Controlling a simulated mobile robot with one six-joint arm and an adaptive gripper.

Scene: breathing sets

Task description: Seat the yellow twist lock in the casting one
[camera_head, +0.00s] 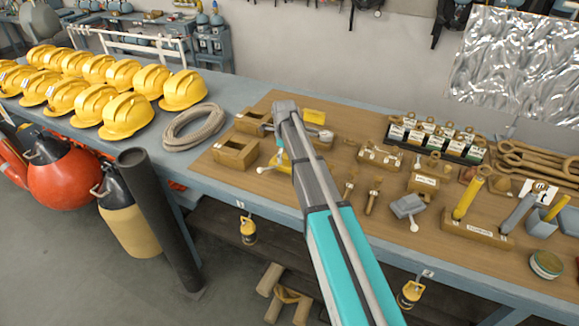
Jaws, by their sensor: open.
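The yellow twist lock (283,161) lies on the wooden board beside my forearm, its white ball knob (261,170) sticking out to the left. My arm covers part of it. My gripper (279,143) is open, just above or around the yellow twist lock; the arm hides most of it, and I cannot tell whether it touches. A tan box-shaped casting (235,153) with a dark opening on top stands left of the lock. A second casting (252,122) stands behind it. I cannot read which is casting one.
A grey twist lock (406,206) lies right of my arm. A coiled rope (191,128) and yellow helmets (125,115) are on the left. Bolts, a wooden holder (470,230) and several wrenches (545,165) crowd the right. Some bare board lies along the front edge.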

